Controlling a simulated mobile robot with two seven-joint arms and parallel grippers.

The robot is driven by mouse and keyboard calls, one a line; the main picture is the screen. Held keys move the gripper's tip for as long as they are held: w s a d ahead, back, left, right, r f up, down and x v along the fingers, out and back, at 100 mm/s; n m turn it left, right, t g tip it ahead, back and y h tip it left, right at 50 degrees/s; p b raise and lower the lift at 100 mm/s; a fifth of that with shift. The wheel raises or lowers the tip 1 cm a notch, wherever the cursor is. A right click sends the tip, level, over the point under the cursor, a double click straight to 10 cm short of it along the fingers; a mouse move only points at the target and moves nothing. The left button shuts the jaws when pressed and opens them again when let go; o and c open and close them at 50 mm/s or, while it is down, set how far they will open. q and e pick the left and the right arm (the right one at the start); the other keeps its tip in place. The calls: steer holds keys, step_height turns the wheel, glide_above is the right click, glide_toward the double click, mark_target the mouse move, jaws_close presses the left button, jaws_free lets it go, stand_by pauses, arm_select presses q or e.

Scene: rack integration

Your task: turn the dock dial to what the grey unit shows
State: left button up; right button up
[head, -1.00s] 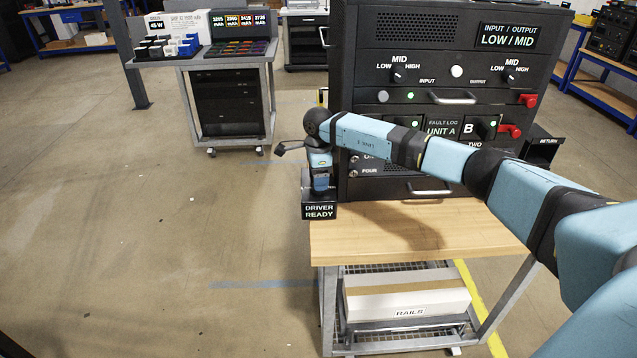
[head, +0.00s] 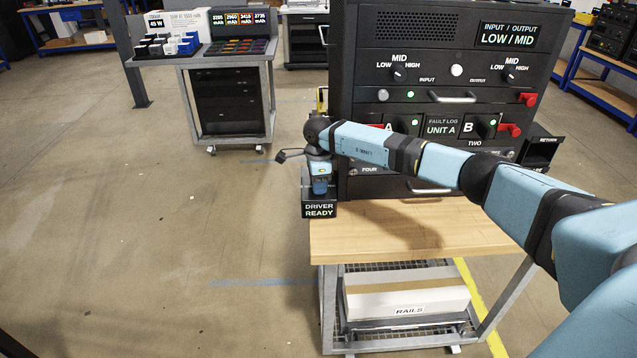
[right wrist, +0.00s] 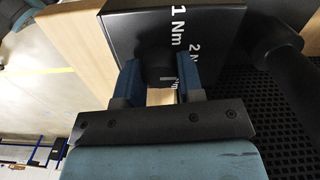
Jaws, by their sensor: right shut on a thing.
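The dock (head: 319,209) is a black box at the bench's left front corner, its front reading DRIVER READY. In the right wrist view the dock's top (right wrist: 218,22) shows the marks 1 Nm and 2 Nm. My right gripper (head: 319,192) points down over the dock. In the right wrist view its two blue fingers (right wrist: 160,85) are shut on the black dial (right wrist: 158,68), one on each side. A pale line shows on the dial. I cannot pick out the grey unit or its reading; my right arm covers part of the rack. My left gripper is out of view.
The black rack (head: 470,75) stands on the wooden bench (head: 420,235), with switches, red handles and a sign reading LOW / MID. A box marked RAILS (head: 405,295) lies on the shelf below. A cart (head: 228,60) stands back left. The floor at left is clear.

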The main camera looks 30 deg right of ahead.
steer(key=shift+m, duration=1.3)
steer(key=m, duration=0.2)
steer(key=shift+m, duration=0.3)
steer(key=m, duration=0.3)
steer(key=shift+m+p, duration=0.3)
steer(key=shift+m, duration=1.5)
steer(key=shift+p, duration=0.3)
steer(key=o, duration=0.9)
steer(key=shift+r, duration=0.1)
